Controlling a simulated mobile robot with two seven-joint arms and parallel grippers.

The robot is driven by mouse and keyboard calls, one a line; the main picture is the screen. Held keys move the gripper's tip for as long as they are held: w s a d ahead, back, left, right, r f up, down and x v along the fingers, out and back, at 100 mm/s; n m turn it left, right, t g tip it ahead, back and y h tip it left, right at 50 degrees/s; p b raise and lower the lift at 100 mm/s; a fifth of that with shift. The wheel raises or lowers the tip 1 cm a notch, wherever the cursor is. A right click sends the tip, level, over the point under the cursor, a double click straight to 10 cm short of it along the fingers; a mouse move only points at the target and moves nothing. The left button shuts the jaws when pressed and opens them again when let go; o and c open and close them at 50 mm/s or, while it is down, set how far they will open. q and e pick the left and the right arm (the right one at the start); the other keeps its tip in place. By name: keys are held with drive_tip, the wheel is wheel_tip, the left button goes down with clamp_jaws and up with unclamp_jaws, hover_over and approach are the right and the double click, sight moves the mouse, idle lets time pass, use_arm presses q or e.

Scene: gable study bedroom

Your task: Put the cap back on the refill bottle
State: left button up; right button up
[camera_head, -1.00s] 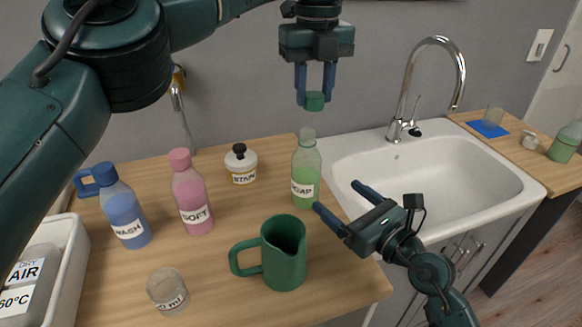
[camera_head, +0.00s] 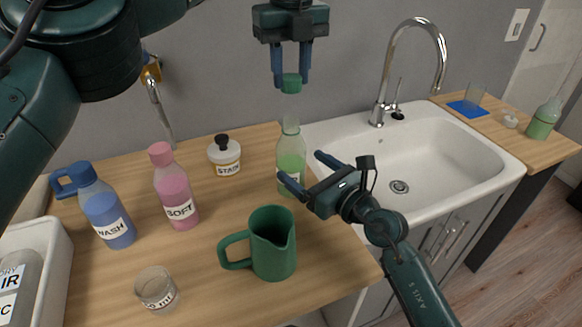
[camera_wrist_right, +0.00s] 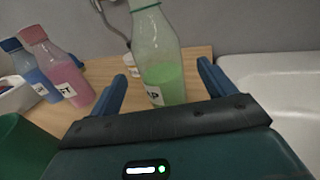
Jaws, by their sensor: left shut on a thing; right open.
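The green soap bottle (camera_head: 290,158) stands upright and uncapped on the wooden counter, with green liquid in its lower part. My left gripper (camera_head: 291,78) is shut on the green cap (camera_head: 291,84) and holds it above the bottle's neck, with a gap between them. My right gripper (camera_head: 300,165) is open, low at the bottle's right side. In the right wrist view the bottle (camera_wrist_right: 160,55) shows between the spread fingers of the right gripper (camera_wrist_right: 162,72), with no visible grip. A green band shows at its neck; the label is partly hidden.
A green jug (camera_head: 272,245) stands in front of the bottle. A pink bottle (camera_head: 174,190), blue bottle (camera_head: 105,210), white jar (camera_head: 224,155) and clear cup (camera_head: 156,288) stand left. The sink (camera_head: 430,160) is right. Another green bottle (camera_head: 544,120) stands beyond it.

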sight(291, 119)
drive_tip(key=x, duration=0.7)
drive_tip(key=c, duration=1.4)
use_arm(q)
drive_tip(key=shift+f, duration=2.45)
use_arm(e)
drive_tip(key=shift+c, duration=0.2)
use_arm(q)
drive_tip(key=shift+f, duration=0.9)
drive_tip(key=shift+f, duration=0.55)
